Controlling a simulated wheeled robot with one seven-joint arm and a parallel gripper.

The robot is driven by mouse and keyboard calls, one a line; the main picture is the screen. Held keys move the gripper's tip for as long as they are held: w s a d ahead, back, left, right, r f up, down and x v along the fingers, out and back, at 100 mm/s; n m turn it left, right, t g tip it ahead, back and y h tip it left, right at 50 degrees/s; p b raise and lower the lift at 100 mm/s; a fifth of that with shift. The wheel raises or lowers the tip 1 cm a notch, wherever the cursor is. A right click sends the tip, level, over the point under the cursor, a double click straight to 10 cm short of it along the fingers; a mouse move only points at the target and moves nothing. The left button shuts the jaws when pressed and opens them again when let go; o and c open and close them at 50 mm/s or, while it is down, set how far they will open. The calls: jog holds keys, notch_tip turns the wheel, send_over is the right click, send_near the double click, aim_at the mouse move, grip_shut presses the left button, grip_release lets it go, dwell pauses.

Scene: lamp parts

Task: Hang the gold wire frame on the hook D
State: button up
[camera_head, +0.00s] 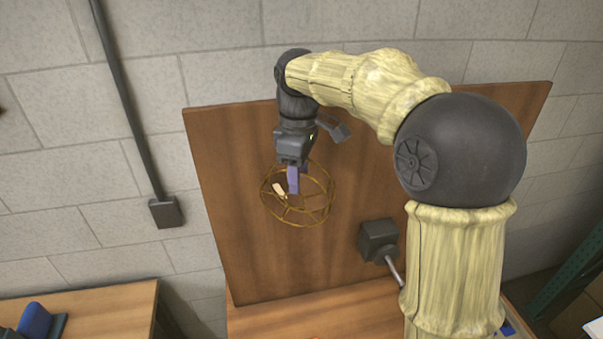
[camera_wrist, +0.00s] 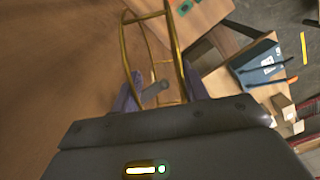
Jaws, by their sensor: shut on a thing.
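The gold wire frame (camera_head: 330,203) is a round cage of thin gold wire hanging below my gripper (camera_head: 294,186) in the head view, in front of the upright wooden board. My gripper's purple fingers are shut on it. In the wrist view, the gold frame (camera_wrist: 172,35) rises between the fingers of my gripper (camera_wrist: 160,92). A short grey peg (camera_wrist: 155,89) shows between the fingers there. A small pale piece (camera_head: 279,189) shows inside the frame's outline in the head view. I cannot read a letter on either, so which is hook D is unclear.
The upright wooden board (camera_head: 230,240) stands behind the frame. A dark box with a metal rod (camera_head: 378,241) is on the board to the right, partly behind my arm. A wooden table (camera_head: 90,310) with a blue object (camera_head: 35,322) is at lower left.

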jog(key=shift+w+a, duration=0.15)
jog(key=shift+w, duration=0.5)
jog(key=shift+w+f+p, duration=0.15)
jog(key=shift+f+p, duration=0.15)
jog(key=shift+p, duration=0.05)
jog(key=shift+f, duration=0.1)
jog(key=shift+w+f, duration=0.1)
jog(key=shift+f, duration=0.35)
jog(key=o, duration=0.9)
jog(key=shift+w, duration=0.1)
jog(key=shift+c, duration=0.2)
jog(key=o, duration=0.3)
jog(key=shift+w+a+f, duration=0.15)
jog(key=shift+w+f, duration=0.05)
jog(key=shift+w, duration=0.2)
jog(key=shift+s+r, duration=0.15)
jog(key=shift+r, duration=0.1)
